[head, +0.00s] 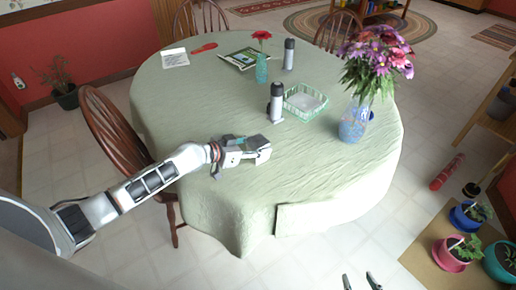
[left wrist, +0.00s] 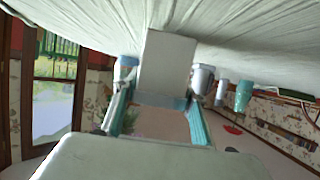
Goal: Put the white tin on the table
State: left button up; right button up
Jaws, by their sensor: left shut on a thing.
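The white tin (left wrist: 168,62) is a plain, pale block between the teal fingers of my left gripper (left wrist: 157,115) in the left wrist view. In the head view my left gripper (head: 250,152) is over the near left part of the table (head: 330,190), which has a pale green cloth. The tin (head: 264,151) shows there as a small greyish block at the fingertips. It is close to the cloth; I cannot tell whether it touches. The dark fingertips of my right gripper (head: 360,281) show at the bottom of the head view, apart and empty, beyond the table's near edge.
A black-topped bottle (head: 276,102) and a green glass basket (head: 304,102) stand beyond the tin. A blue vase of flowers (head: 355,120) stands to the right. A teal vase (head: 262,68) and another bottle (head: 289,54) are farther back. The near middle of the cloth is clear.

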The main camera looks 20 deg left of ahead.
pick_arm(q)
jog(key=shift+f, duration=0.2)
jog(key=shift+f, duration=0.25)
jog(key=o, duration=1.3)
jog(key=shift+r, duration=0.1)
jog(key=shift+r, duration=0.1)
jog(key=v, duration=1.2)
